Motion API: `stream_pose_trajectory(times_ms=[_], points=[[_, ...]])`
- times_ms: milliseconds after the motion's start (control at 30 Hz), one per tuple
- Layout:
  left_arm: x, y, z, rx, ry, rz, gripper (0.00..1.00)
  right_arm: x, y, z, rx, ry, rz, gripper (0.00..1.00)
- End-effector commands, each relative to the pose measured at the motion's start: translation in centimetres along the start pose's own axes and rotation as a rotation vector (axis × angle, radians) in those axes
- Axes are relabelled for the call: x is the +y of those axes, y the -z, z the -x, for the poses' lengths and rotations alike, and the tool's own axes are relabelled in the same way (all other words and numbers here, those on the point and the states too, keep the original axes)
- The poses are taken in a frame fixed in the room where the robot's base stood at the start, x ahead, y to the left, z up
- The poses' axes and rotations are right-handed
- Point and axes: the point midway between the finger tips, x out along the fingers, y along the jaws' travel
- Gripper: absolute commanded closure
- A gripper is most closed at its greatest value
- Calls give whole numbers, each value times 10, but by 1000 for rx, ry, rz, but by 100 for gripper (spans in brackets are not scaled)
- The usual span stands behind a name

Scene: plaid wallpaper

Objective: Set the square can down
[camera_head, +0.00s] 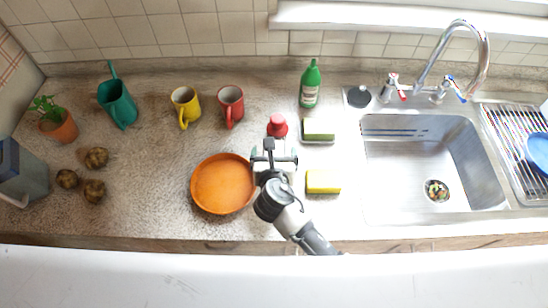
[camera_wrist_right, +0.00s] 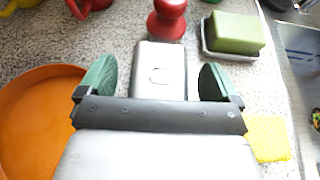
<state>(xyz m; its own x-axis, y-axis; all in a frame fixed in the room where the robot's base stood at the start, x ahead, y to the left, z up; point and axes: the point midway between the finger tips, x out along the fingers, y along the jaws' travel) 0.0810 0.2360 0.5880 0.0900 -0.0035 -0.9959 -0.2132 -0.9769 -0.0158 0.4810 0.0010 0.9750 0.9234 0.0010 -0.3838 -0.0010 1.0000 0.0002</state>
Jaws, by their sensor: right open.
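The square can (camera_wrist_right: 160,68) is a grey metal box with a small round mark on its top, seen in the right wrist view. It sits on the counter (camera_head: 140,190) between the two green fingers of my right gripper (camera_wrist_right: 156,82), with a gap on each side. The gripper is open. In the head view my right gripper (camera_head: 275,150) is over the counter just right of the orange bowl, and it mostly hides the can. My left gripper is not in view.
The orange bowl (camera_head: 222,184) is close on the left. A red knobbed object (camera_head: 277,125) stands just behind. A green sponge on a dish (camera_head: 318,129) and a yellow sponge (camera_head: 323,181) lie right, before the sink (camera_head: 385,190). Mugs stand back left.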

Motion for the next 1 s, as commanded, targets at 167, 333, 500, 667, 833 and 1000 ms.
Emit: stream_pose_trajectory(times_ms=[167,333,500,667,833,1000], points=[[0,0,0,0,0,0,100,0,0,0,0,0,0,12],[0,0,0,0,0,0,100,0,0,0,0,0,0,39],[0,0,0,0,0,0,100,0,0,0,0,0,0,65],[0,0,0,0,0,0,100,0,-1,1,-2,0,0,76],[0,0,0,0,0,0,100,0,-2,1,-3,-1,-1,76],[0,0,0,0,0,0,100,0,-14,6,-5,0,-2,76]])
